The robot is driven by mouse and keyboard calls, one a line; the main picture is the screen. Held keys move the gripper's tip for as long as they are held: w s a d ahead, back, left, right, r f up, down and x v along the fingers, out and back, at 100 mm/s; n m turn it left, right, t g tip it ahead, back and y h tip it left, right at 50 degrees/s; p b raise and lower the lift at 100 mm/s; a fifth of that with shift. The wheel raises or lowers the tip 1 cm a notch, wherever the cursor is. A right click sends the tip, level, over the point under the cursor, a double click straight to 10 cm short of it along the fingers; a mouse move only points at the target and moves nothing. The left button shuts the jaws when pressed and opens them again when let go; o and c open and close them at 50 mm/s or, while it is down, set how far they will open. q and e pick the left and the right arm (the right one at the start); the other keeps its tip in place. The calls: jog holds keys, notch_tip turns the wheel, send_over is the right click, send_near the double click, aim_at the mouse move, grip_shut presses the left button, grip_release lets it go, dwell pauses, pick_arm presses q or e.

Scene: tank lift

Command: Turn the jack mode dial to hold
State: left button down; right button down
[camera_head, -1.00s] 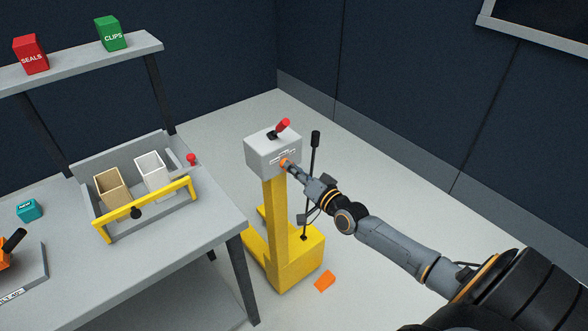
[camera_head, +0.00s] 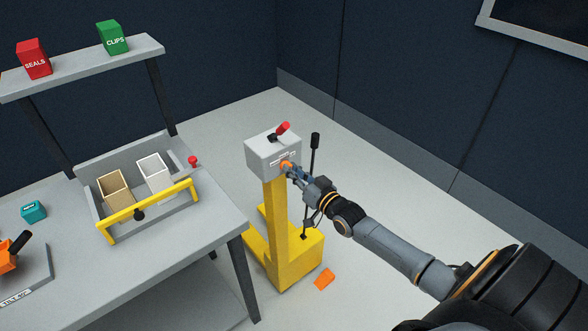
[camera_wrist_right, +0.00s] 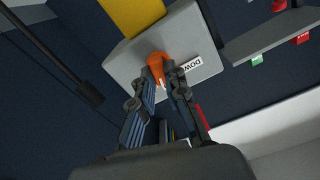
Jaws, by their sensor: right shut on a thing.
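The jack is a yellow post (camera_head: 277,225) on a yellow base, topped by a grey box (camera_head: 262,153). On the box's front is a small orange dial (camera_head: 285,163), which shows larger in the right wrist view (camera_wrist_right: 157,59). A white label reading DOWN (camera_wrist_right: 189,66) is beside it; other dial markings are hidden or too small to read. My right gripper (camera_head: 290,168) is at the box front, its two fingers (camera_wrist_right: 165,78) shut on the dial from both sides. My left gripper is not in view.
A red-handled lever (camera_head: 281,129) sits on top of the box. A black upright rod (camera_head: 313,165) stands close beside the post. An orange block (camera_head: 324,278) lies on the floor.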

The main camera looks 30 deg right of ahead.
jog(key=shift+w+r+n+p, duration=0.1)
jog(key=shift+r+n+p, duration=0.1)
jog(key=shift+n, duration=0.5)
jog(key=shift+r+n+p, duration=0.1)
jog(key=shift+n+p, duration=0.05)
jog(key=shift+n, duration=0.55)
jog(key=c, duration=1.4)
grip_release()
jog(key=shift+o, duration=0.2)
jog(key=shift+w+f, duration=0.1)
jog(key=shift+f, duration=0.05)
jog(key=shift+a, duration=0.1)
jog(key=s+d, duration=0.1)
jog(key=s, duration=1.1)
